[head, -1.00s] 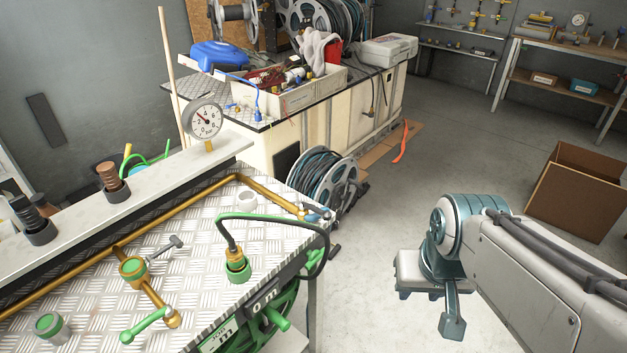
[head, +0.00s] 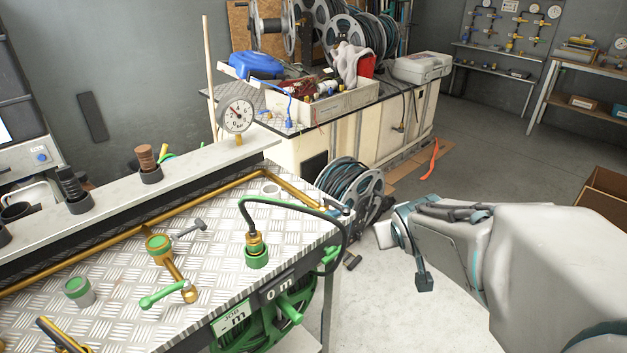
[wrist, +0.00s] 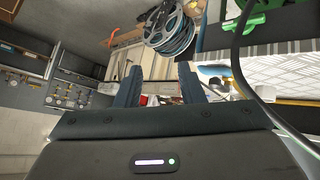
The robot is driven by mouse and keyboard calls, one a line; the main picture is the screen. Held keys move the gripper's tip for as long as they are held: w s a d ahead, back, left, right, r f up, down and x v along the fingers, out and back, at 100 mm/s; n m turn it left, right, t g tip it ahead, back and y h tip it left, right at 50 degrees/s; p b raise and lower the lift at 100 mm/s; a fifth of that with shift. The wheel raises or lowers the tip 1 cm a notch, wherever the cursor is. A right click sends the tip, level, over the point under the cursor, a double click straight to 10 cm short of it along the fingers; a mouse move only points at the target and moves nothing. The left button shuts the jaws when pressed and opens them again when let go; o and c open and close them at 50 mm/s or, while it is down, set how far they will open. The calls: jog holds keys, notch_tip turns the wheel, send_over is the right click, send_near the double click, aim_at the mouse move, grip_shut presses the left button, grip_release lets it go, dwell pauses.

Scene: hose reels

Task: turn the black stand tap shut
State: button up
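I cannot tell for certain which one is the black stand tap. My gripper is open and empty in the wrist view (wrist: 158,76), its two dark fingers apart. In the head view my arm is right of the bench, clear of the taps.
A pressure gauge (head: 237,116) stands at the back. Another hose reel (head: 352,188) sits on the floor behind the corner. Open floor lies right of the bench.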

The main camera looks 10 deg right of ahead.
aim_at(343, 210)
jog(key=w+d+f+n+t+y+b, duration=0.2)
jog(key=w+f+n+t+y+b, duration=0.15)
jog(key=w, duration=0.35)
jog(key=s+a+f+n+t+y+b, duration=0.1)
jog(key=s+a+n+t+y+b, duration=0.3)
jog(key=y, duration=0.6)
jog(key=shift+n+g, duration=0.55)
jog(key=shift+g, duration=0.2)
jog(key=x, duration=0.9)
jog(key=p+x, duration=0.1)
jog(key=x, duration=0.4)
jog(key=shift+w+d+f, duration=0.15)
jog(key=shift+w+f, duration=0.05)
jog(key=shift+w, duration=0.35)
grip_shut()
